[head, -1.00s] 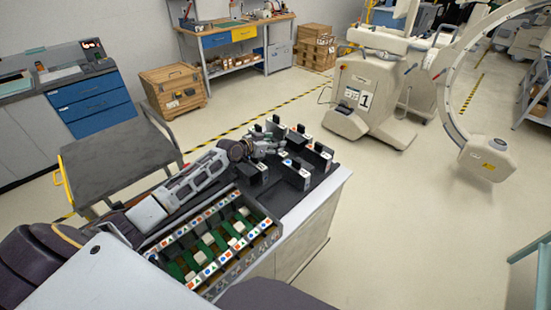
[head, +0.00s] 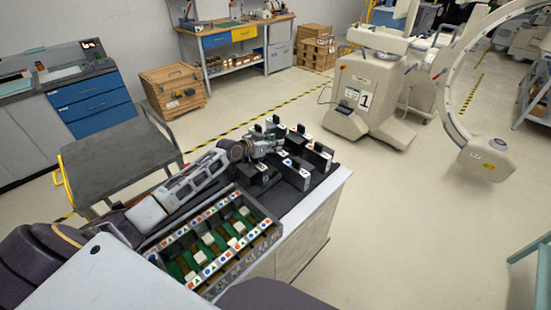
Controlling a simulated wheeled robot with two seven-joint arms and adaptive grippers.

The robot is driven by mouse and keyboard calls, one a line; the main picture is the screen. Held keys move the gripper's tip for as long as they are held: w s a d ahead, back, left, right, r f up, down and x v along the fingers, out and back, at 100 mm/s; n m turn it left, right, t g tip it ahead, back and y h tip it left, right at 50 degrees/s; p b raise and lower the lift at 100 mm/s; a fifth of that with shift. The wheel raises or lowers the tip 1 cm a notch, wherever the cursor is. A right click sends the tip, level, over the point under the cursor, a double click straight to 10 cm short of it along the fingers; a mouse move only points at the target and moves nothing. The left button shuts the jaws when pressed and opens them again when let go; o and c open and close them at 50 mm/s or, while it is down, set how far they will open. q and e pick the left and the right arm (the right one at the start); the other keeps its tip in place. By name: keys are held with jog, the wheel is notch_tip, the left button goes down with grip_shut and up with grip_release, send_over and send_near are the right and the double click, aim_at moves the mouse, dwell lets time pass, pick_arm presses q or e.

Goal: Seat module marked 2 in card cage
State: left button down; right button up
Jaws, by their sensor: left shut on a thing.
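The card cage (head: 265,243) is an open box near the front of the cart, with green boards and pale blocks inside. Its long rims carry red and blue marks on white labels. Several black modules with white labels stand on the dark cart top behind it, one of them at the right (head: 318,155). My left gripper (head: 277,147) is among these modules, shut on a black module that its fingers and wrist largely hide. The marks are too small to read, so I cannot tell which is module 2. My right gripper is not in view.
The modules stand close together around my left gripper. A grey cart (head: 118,160) with a yellow handle stands at the left. A wooden crate (head: 173,90) and a white C-arm machine (head: 375,95) stand farther back.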

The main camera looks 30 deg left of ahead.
pick_arm(q)
jog(key=shift+r, duration=0.1)
notch_tip(320, 180, up, 10)
dwell(0.9)
jog(key=shift+r, duration=0.1)
dwell(0.4)
